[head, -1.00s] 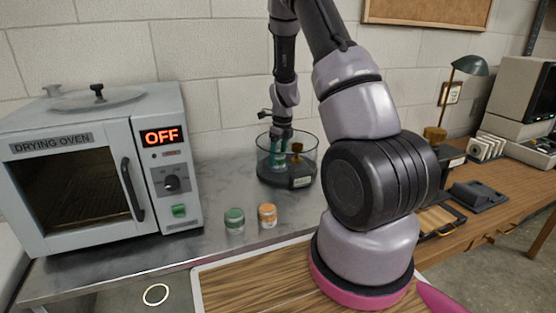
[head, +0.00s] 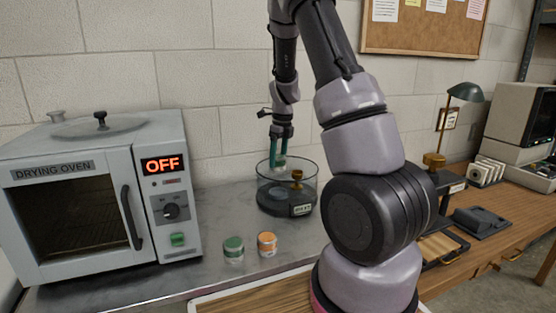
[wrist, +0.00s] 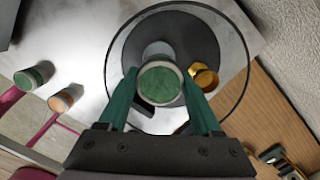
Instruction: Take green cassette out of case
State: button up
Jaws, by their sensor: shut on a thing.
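My gripper (head: 281,157) is shut on the green cassette, a small pale cylinder with a green top. Its green top (wrist: 160,85) sits between the two teal fingers in the wrist view. In the head view the cassette (head: 282,163) is small and partly covered by the fingers. The case (head: 268,204) is a round, open-topped clear-walled vessel with a dark base and a label. The gripper is over it, with the cassette around rim height; I cannot tell whether its lower end clears the rim. The case also shows in the wrist view (wrist: 178,25).
A brass knob-like piece (head: 297,176) is at the case's right side. A green-topped jar (head: 234,248) and an orange-topped jar (head: 267,244) stand on the metal bench in front. The drying oven (head: 95,190) is left, reading OFF. A lamp (head: 466,92) stands right.

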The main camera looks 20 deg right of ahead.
aim_at(278, 156)
jog(key=shift+r, duration=1.95)
jog(key=shift+r, duration=0.85)
